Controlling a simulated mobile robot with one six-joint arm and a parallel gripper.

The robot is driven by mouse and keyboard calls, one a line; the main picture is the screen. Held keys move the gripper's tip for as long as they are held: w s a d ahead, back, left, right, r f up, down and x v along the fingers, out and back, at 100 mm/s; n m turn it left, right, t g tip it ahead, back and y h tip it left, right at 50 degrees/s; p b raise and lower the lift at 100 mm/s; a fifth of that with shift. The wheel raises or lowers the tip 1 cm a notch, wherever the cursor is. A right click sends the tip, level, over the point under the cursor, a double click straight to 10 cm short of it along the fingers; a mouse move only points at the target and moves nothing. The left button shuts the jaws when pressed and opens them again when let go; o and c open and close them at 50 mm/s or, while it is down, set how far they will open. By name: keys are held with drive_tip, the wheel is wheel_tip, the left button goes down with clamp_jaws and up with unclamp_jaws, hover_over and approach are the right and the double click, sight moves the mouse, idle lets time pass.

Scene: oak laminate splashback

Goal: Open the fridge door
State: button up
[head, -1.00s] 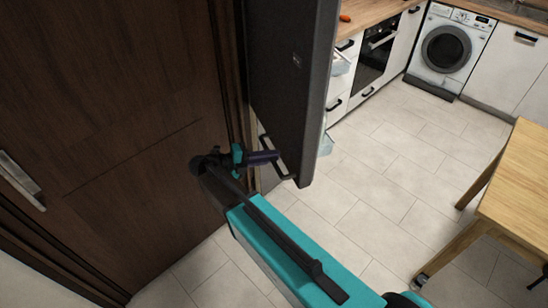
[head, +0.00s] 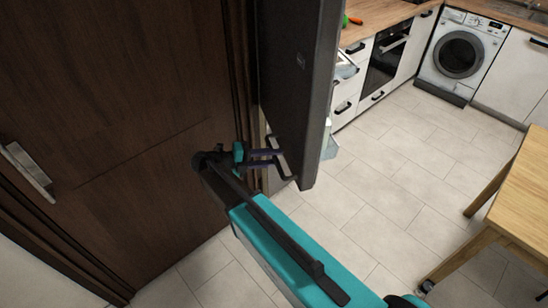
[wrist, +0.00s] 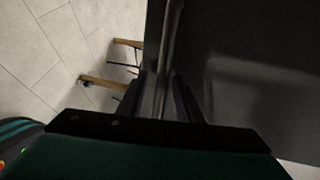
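The dark grey fridge door (head: 298,90) stands swung open, seen near edge-on in the head view. Pale door bins show past its far side. Its dark bar handle (head: 282,160) is low on the side facing me. My gripper (head: 268,158) is at the handle, its two fingers apart with a gap between them. In the wrist view the handle bar (wrist: 165,50) runs between the spread fingers of my gripper (wrist: 160,88), and the door face (wrist: 250,70) fills the right. Whether a finger touches the bar is hard to tell. The fridge interior is hidden.
A dark wooden door or panel (head: 110,120) with a metal handle is close on the left. A wooden table (head: 515,200) stands at the right. Counters, an oven (head: 385,55) and a washing machine (head: 462,52) are behind. Tiled floor (head: 380,210) between is clear.

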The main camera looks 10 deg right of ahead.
drive_tip(key=shift+d, duration=0.1)
drive_tip(key=b+v, duration=0.2)
drive_tip(key=v, duration=1.2)
drive_tip(key=shift+w+d, duration=0.15)
idle(0.4)
